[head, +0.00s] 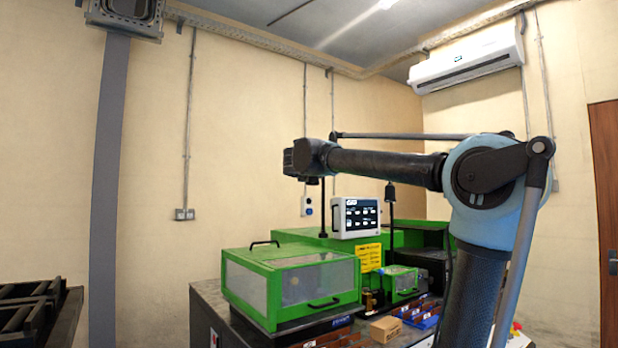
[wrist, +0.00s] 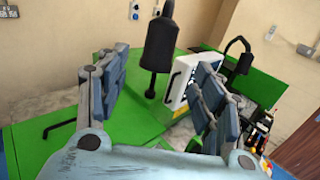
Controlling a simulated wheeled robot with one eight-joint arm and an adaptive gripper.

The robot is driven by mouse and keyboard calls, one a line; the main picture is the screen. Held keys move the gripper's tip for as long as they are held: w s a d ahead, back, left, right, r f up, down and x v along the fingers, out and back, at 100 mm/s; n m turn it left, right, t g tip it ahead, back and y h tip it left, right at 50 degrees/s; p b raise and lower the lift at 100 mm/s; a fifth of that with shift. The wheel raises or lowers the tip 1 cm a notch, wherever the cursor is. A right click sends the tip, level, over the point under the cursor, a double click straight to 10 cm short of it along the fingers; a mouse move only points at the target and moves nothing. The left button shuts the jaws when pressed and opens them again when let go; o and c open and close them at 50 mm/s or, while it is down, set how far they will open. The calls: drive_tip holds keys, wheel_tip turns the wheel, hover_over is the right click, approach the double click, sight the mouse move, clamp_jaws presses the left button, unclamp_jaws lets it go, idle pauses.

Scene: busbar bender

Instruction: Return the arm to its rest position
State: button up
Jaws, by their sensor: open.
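My arm reaches up and then left across the right half of the head view, raised above the green busbar bender (head: 290,285). Its dark end is in front of the beige wall, and the fingers cannot be made out there. In the wrist view my gripper (wrist: 160,98) is open, with its two blue-grey padded fingers wide apart. No object is held between them. Beyond the fingers are the green machine top (wrist: 140,120), a black hanging lamp-like part (wrist: 160,45) and the white control panel (wrist: 180,82). The panel also shows in the head view (head: 356,217).
The machine bench (head: 208,300) carries a small cardboard box (head: 386,329) and blue and brown bins (head: 420,315). A dark rack (head: 40,310) stands at the lower left. A grey column (head: 107,180) and an air conditioner (head: 468,58) are by the walls. A brown door (head: 608,200) is at right.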

idle(0.3)
drive_tip(key=s+d+f+m+g+h, duration=0.1)
drive_tip(key=s+d+f+m+g, duration=0.2)
drive_tip(key=s+d+f+m, duration=0.6)
drive_tip(key=s+d+f+m+g+h, duration=0.1)
drive_tip(key=s+d+f+m+g, duration=0.4)
drive_tip(key=f, duration=0.7)
drive_tip(key=s+d+f+m+g+h, duration=0.1)
drive_tip(key=s+d+f+m, duration=0.3)
drive_tip(key=d+f, duration=0.6)
drive_tip(key=s+a+f+m+g+y, duration=0.1)
drive_tip(key=s+f+m+g+y, duration=0.1)
drive_tip(key=s+f+m, duration=0.6)
drive_tip(key=s+a+f+m+g+y, duration=0.2)
drive_tip(key=s+f+m, duration=0.6)
drive_tip(key=s+f, duration=0.8)
wheel_tip(320, 180, down, 7)
drive_tip(key=shift+a+r+g+y, duration=0.1)
drive_tip(key=shift+a+g+y, duration=0.15)
drive_tip(key=shift+g+y, duration=0.7)
drive_tip(key=shift+g+h, duration=0.25)
